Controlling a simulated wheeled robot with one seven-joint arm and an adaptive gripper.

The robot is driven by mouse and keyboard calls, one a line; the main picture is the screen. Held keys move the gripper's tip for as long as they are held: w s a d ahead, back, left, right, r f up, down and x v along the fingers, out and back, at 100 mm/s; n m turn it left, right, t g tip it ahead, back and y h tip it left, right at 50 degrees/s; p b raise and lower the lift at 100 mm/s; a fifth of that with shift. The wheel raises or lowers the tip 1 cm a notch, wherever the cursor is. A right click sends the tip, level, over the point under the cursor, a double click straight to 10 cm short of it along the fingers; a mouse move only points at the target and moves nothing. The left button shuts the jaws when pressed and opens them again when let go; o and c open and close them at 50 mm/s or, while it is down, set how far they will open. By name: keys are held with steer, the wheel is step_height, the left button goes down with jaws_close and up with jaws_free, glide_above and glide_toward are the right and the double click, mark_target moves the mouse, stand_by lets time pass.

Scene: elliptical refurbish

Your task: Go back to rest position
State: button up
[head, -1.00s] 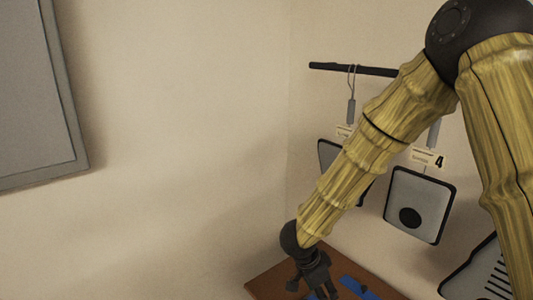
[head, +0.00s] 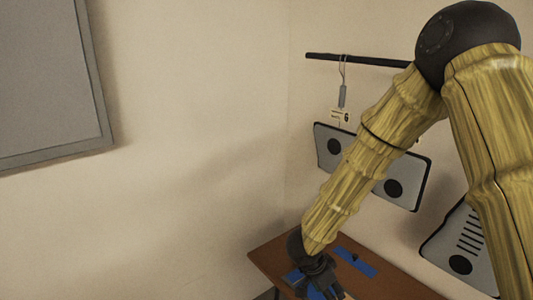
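My gripper (head: 325,292) is at the bottom of the head view, at the end of my yellow-brown arm. It is over the brown table (head: 275,257), above or beside blue patches on the tabletop (head: 355,262). Its fingertips are small, dark and partly cut off by the bottom edge, so I cannot tell whether they are open, shut or holding anything.
Grey panels with black rims (head: 415,180) hang on the wall behind my arm, and another with slots (head: 462,240) is at the right. A dark rail (head: 350,59) holds a hanging tag (head: 341,116). A large grey board (head: 45,75) is at upper left. The wall between is bare.

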steer(key=s+d+f+n+y, duration=0.1)
steer(key=s+d+f+n, duration=0.3)
steer(key=s+f, duration=0.65)
steer(key=s+d+f+n+y, duration=0.1)
steer(key=s+d+f+n, duration=0.3)
steer(key=s+f, duration=0.65)
steer(key=s+a+f+n+g+y, duration=0.1)
steer(key=s+f+n, duration=0.1)
steer(key=s, duration=0.5)
steer(key=s+a+f+n+g+y, duration=0.1)
steer(key=s+a+f+n+y, duration=0.1)
steer(key=s, duration=0.4)
step_height(320, 180, down, 10)
steer(key=b, duration=1)
steer(key=shift+s+d+f, duration=0.15)
